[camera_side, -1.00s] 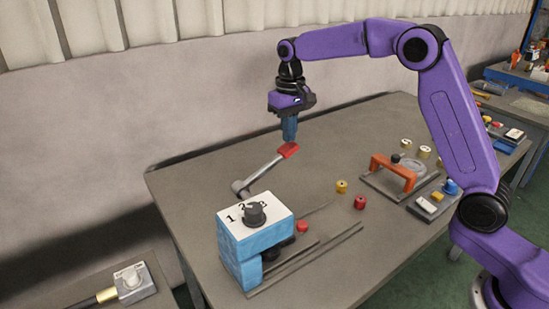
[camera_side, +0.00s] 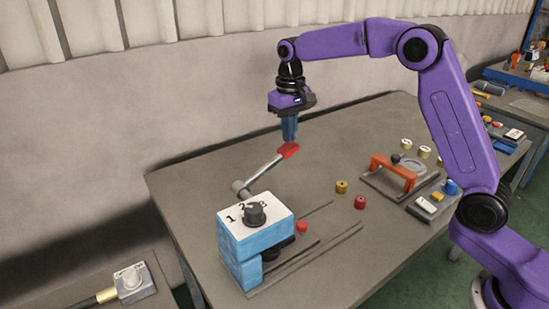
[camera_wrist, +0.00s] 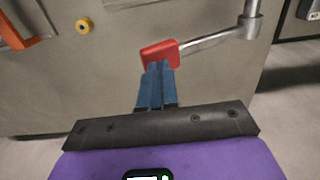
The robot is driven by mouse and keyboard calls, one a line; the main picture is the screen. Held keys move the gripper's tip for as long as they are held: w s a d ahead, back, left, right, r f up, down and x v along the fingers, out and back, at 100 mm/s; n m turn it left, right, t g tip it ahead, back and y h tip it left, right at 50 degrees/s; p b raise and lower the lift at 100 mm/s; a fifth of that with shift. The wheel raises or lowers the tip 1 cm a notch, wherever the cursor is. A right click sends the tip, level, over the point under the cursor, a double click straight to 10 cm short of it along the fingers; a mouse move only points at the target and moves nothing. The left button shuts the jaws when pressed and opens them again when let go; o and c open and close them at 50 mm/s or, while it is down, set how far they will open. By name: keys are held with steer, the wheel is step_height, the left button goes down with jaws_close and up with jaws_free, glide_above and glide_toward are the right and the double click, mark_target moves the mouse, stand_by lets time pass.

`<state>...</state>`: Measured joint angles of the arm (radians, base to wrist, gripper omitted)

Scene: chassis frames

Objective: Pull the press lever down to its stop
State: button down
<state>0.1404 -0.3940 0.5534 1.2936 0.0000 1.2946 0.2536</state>
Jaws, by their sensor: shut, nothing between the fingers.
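The press lever is a grey metal rod (camera_side: 263,172) with a red grip (camera_side: 289,150) at its upper right end. It slants down to a grey pivot behind the blue press (camera_side: 258,240), which has a white top with numbers and a black knob. My gripper (camera_side: 289,138) points down with its blue fingers shut, just above the red grip. In the wrist view the fingertips (camera_wrist: 158,66) overlap the lower edge of the red grip (camera_wrist: 160,52); I cannot tell if they touch it. Nothing shows between the fingers.
An orange handle (camera_side: 393,170) on a plate stands to the right. Yellow and red spools (camera_side: 360,202) lie mid-table. The table behind the lever is clear.

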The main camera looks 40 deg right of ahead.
mark_target(288, 146)
steer(key=shift+f, duration=0.1)
stand_by(0.5)
steer(key=shift+f, duration=3.55)
stand_by(1.6)
steer(key=shift+a+r, duration=0.1)
step_height(288, 146, up, 13)
stand_by(2.2)
